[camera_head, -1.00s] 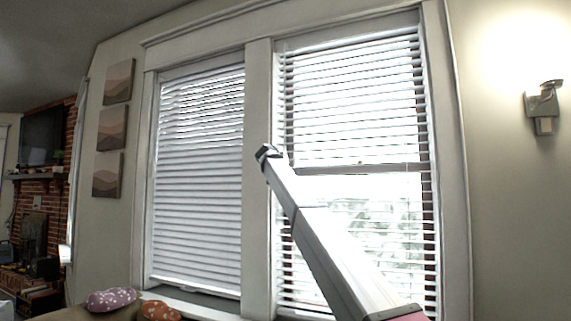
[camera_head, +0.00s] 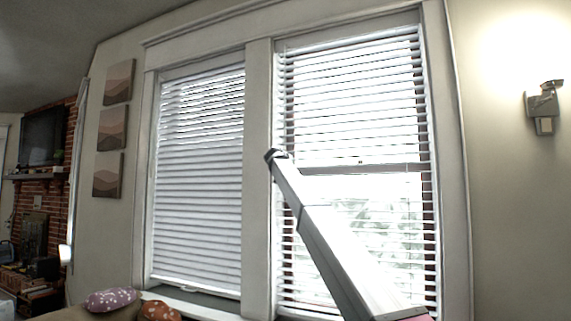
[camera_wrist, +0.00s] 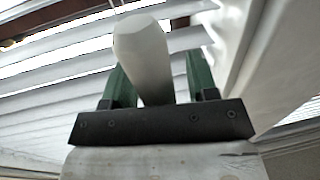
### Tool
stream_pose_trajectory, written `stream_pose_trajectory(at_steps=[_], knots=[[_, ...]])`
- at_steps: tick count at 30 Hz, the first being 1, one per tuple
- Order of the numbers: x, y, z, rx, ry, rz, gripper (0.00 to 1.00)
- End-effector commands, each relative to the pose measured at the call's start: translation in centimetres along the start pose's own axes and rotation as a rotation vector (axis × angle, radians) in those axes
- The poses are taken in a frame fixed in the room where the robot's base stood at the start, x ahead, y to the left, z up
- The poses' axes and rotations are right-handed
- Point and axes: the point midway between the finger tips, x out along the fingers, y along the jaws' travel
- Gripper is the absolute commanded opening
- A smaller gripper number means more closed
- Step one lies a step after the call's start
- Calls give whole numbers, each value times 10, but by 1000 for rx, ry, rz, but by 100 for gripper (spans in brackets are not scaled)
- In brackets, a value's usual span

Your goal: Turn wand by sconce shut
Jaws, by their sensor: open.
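The right window's blind (camera_head: 355,100), nearest the wall sconce (camera_head: 543,105), has its slats tilted open, with daylight showing between them. In the wrist view a thick pale wand end (camera_wrist: 143,50) stands between the green fingers of my gripper (camera_wrist: 160,80). The fingers are apart, one on each side; I cannot tell whether either touches it. In the head view my gripper (camera_head: 274,156) is at the left edge of this blind, beside the middle post. The wand is not distinguishable there. The wrist view also shows the slats (camera_wrist: 60,60) close behind.
The left window's blind (camera_head: 200,180) looks more closed. The white post (camera_head: 258,110) between the windows is close to my gripper. Cushions (camera_head: 112,299) lie at the lower left. A brick fireplace wall (camera_head: 40,200) and pictures (camera_head: 118,82) are further left.

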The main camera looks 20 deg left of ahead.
Motion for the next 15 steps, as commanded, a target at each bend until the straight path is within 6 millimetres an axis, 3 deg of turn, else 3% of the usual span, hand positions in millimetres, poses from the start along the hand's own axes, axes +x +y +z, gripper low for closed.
stream_pose_trajectory(at_steps=[7, 11, 15], knots=[[1, 0, 0, 0, 0, 0, 50], [1, 0, 0, 0, 0, 0, 8], [0, 0, 0, 0, 0, 0, 4]])
